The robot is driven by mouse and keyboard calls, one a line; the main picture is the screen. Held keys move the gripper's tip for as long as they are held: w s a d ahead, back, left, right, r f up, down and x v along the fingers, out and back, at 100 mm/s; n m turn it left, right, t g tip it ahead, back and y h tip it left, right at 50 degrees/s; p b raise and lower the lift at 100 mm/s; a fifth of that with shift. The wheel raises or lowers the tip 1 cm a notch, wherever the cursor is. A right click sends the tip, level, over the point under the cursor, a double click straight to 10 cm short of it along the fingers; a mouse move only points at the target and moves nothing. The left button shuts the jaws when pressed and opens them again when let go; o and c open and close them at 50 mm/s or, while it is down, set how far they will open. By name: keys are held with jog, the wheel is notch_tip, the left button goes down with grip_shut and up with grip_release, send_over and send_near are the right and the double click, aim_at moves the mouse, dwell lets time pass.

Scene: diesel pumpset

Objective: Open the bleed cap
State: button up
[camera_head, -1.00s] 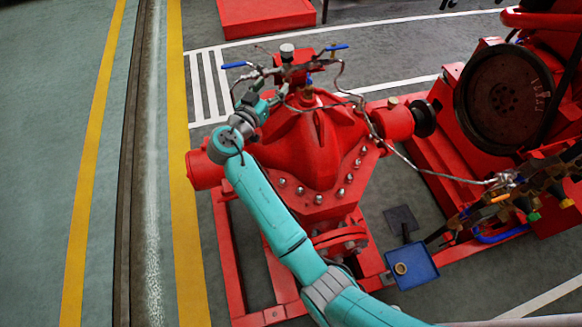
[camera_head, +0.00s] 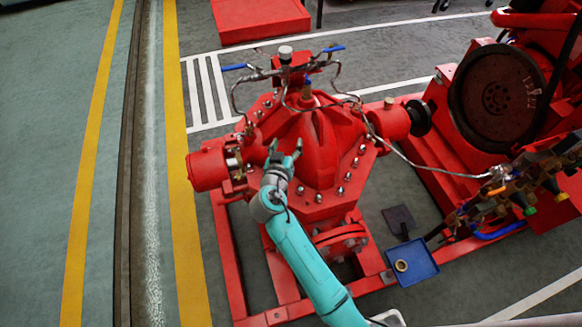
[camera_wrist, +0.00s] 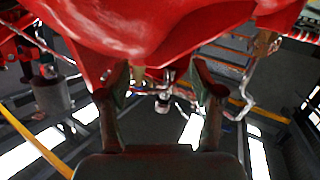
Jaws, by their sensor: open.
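The red pump casing (camera_head: 318,140) stands in the middle of the head view. A small fitting with a blue part (camera_head: 307,84) rises from its top, below the pipework. I cannot tell for sure which fitting is the bleed cap. My gripper (camera_head: 285,149) is open and empty over the near left side of the casing, below and left of that fitting. In the wrist view, my gripper (camera_wrist: 160,76) shows two spread fingers. A small metal fitting (camera_wrist: 162,103) shows between them, further off, with the red casing (camera_wrist: 150,25) overhead.
Thin pipes, a round-topped gauge (camera_head: 286,52) and blue-handled levers (camera_head: 334,48) spread over the pump top. A red cylindrical housing (camera_head: 208,166) lies left of my gripper. A blue tray (camera_head: 420,268) lies at lower right. Floor at left is clear.

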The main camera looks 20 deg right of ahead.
jog(key=s+f+n+y, duration=0.1)
jog(key=s+f, duration=0.3)
jog(key=s, duration=0.1)
dwell(0.5)
